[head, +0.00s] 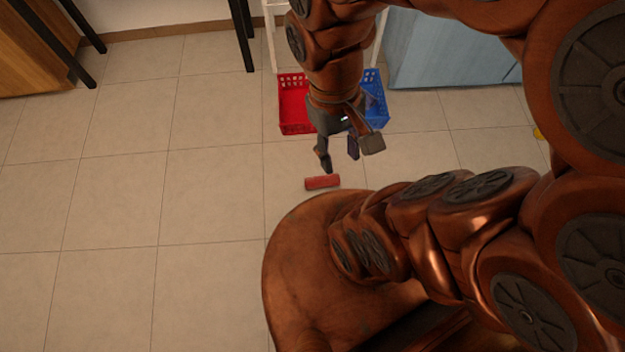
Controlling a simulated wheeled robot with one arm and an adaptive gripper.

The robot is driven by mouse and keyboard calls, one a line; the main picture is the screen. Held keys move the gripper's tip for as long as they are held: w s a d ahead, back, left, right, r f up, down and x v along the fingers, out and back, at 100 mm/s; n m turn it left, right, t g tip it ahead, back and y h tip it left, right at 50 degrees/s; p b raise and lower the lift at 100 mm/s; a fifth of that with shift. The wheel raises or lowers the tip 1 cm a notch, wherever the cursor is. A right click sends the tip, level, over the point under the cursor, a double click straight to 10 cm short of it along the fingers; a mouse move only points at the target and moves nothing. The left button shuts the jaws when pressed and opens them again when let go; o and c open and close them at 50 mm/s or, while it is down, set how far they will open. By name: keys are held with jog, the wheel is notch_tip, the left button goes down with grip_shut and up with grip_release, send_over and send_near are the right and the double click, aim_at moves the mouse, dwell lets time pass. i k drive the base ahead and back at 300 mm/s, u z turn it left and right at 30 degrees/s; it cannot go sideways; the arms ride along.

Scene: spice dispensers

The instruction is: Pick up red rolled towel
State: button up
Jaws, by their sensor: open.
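A small red rolled towel (322,182) lies on the tiled floor, close to the front edge of my brown base. My gripper (343,160) is above the floor, pointing down, with its fingers spread apart. One dark finger shows just above the towel in the picture, and the other finger is to the right. Nothing shows between the fingers. I cannot tell the exact height of the gripper over the towel.
A red basket (292,103) and a blue basket (377,107) stand on the floor behind my gripper, partly hidden by my arm. A light blue cabinet (445,55) is at the back right. The tiled floor (130,200) at left is clear.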

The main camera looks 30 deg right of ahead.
aim_at(318, 182)
jog(key=u, duration=1.3)
jog(key=k, duration=0.3)
jog(key=u, duration=0.75)
jog(key=k, duration=0.75)
jog(key=z, duration=0.9)
